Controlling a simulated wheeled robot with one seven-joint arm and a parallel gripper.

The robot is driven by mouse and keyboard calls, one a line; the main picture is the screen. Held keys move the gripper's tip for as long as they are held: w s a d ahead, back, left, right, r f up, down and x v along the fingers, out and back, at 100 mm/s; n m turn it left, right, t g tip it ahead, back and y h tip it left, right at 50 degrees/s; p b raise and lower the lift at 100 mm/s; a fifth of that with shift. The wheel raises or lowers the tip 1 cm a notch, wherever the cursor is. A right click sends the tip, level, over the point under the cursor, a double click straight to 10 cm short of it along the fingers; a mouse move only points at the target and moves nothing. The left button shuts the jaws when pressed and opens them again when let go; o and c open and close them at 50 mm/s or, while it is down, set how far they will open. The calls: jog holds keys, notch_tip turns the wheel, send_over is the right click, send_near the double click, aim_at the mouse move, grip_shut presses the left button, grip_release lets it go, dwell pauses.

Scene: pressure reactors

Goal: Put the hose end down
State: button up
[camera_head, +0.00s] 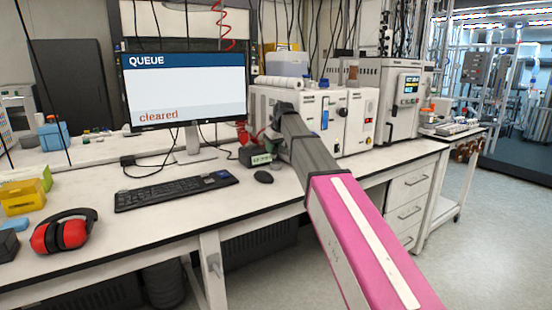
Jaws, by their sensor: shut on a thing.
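My arm reaches from the lower right over the bench, pink then dark grey. My gripper (262,139) is at its far end, small and dark, in front of the white instrument and right of the monitor. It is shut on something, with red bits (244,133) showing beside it. These may be the hose end, but the held part is too small and too hidden by my arm to make out. I cannot tell whether it touches the bench.
The white bench (180,204) holds a monitor (187,88) reading "QUEUE" and "cleared", a keyboard (176,190), a mouse (263,177) and red ear defenders (63,232). A dark box (255,156) sits below my gripper. White instruments (356,116) stand behind. A red coiled hose (222,22) hangs above.

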aim_at(275, 156)
jog(key=shift+w+d+f, duration=0.45)
jog(key=shift+w+f, duration=0.15)
jog(key=shift+w, duration=0.15)
jog(key=shift+f, duration=1.95)
jog(key=shift+s+f, duration=0.1)
jog(key=shift+f, duration=0.3)
jog(key=shift+s+f, duration=0.1)
jog(key=shift+f, duration=0.2)
jog(key=o, duration=0.9)
jog(key=shift+d, duration=0.1)
jog(key=shift+o, duration=0.7)
jog(key=shift+r, duration=0.6)
jog(key=v, duration=1.2)
jog(key=shift+r, duration=0.1)
